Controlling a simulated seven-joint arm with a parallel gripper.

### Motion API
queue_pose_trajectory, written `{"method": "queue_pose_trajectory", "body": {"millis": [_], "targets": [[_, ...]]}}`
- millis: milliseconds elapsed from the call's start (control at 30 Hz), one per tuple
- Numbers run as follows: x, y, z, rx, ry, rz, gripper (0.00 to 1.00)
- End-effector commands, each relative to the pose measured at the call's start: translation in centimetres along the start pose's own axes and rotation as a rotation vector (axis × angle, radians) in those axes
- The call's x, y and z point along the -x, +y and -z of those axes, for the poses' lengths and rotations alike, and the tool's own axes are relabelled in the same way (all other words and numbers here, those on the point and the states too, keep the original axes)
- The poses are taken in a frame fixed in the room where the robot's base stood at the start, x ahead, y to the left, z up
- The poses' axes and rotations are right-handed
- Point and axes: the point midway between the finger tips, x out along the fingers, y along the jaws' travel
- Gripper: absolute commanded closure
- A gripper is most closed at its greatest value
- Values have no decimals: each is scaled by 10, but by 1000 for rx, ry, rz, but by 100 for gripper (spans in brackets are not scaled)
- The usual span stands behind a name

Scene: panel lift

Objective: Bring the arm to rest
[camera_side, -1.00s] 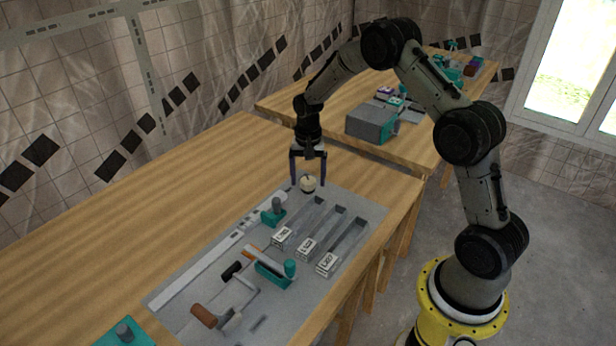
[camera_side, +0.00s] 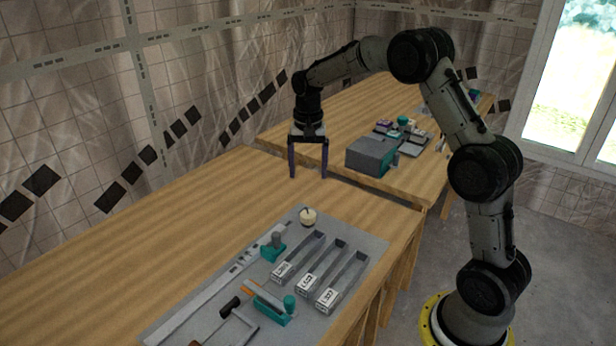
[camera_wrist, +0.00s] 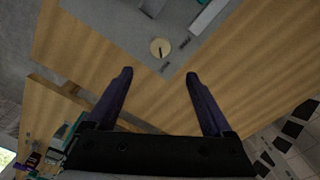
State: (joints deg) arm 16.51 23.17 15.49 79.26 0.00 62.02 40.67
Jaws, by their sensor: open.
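My gripper (camera_side: 309,176) is open and empty. It hangs with its fingers pointing down above the far end of the near wooden table, behind the grey panel (camera_side: 345,293). In the wrist view my gripper (camera_wrist: 158,88) shows two dark purple fingers spread wide with nothing between them. A round cream knob (camera_side: 308,216) with a dark pin stands at the panel's far corner, apart from the fingers. The knob also shows in the wrist view (camera_wrist: 158,48), beyond the fingertips.
On the panel are labelled slotted blocks (camera_side: 328,297), teal clamps (camera_side: 273,248) and a black-handled tool (camera_side: 230,306). A second table (camera_side: 330,115) behind holds a grey and teal box (camera_side: 370,156) right of my gripper. The near table's left side (camera_side: 150,230) is bare.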

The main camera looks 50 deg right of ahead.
Motion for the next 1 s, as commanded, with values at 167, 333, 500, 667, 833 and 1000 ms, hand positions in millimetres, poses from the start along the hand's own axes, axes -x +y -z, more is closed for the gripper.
{"method": "queue_pose_trajectory", "body": {"millis": [167, 333, 500, 667, 833, 1000], "targets": [[1, 0, 0, 0, 0, 0, 15], [6, -4, -3, 10, 10, 9, 15], [63, -13, -21, 50, 89, 81, 15], [125, 1, -70, 120, 167, 157, 15], [166, 33, -128, 247, 242, 223, 15], [183, 75, -184, 405, 317, 276, 15]]}}
